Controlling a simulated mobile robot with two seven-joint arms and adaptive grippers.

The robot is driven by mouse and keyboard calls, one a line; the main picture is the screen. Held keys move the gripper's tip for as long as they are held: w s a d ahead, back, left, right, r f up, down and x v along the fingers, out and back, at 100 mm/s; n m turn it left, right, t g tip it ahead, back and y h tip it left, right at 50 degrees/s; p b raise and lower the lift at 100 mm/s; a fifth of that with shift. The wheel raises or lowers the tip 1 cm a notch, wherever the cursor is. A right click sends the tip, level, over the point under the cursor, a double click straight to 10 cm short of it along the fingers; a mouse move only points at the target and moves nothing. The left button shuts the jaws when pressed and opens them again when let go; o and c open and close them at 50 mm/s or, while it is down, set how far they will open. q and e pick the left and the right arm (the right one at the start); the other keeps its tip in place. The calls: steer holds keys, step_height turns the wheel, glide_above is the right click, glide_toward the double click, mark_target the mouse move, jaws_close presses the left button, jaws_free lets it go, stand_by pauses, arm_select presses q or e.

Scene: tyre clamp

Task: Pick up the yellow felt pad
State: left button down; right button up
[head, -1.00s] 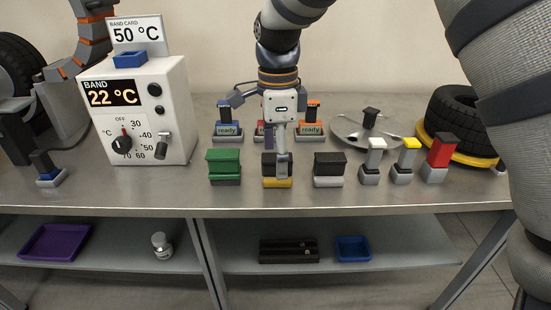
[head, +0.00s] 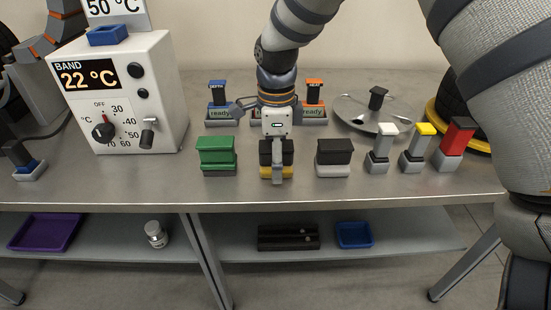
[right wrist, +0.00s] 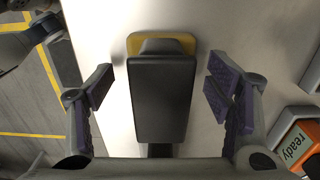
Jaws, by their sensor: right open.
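The yellow felt pad (head: 265,173) stands at the table's front, a dark block on top and a yellow layer at its base. In the right wrist view its dark block fills the middle, with the yellow base (right wrist: 133,43) showing past its far end. My right gripper (head: 277,172) has come down over it in the head view, a finger hiding the pad's middle. In the right wrist view my right gripper (right wrist: 160,84) is open, one finger on each side of the block, with visible gaps. My left gripper does not show clearly in any view.
A green pad (head: 217,150) stands left of it and a black-and-grey pad (head: 334,157) right, with free gaps between. Several small stamps (head: 418,150) stand farther right. A band heater box (head: 145,85) is at left. Orange and blue "ready" holders (head: 314,110) stand behind.

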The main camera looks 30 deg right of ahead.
steer(key=shift+f, duration=0.15)
steer(key=c, duration=1.3)
